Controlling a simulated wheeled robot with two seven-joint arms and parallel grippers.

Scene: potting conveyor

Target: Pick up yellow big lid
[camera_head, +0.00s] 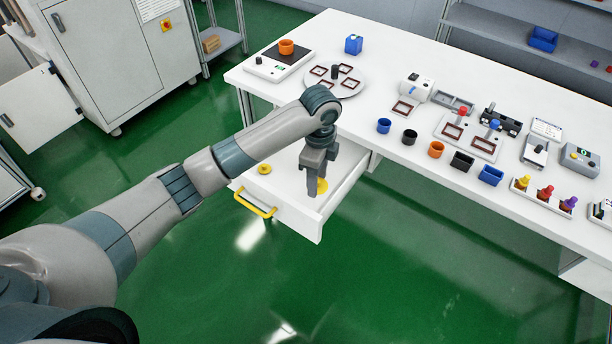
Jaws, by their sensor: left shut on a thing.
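The yellow big lid (322,187) is in the open white drawer (290,213) under the table, partly hidden behind my gripper's fingers. My left gripper (316,190) points down into the drawer and is shut on this lid. Whether the lid touches the drawer floor is hard to tell. A smaller yellow lid (264,170) lies to the left in the same drawer. My right gripper is not in view.
The drawer has a yellow handle (254,203) on its front and raised side walls. Above it is the white table (385,170) with a scale (279,62), a round plate of frames (351,88) and several pots and devices. The green floor in front is clear.

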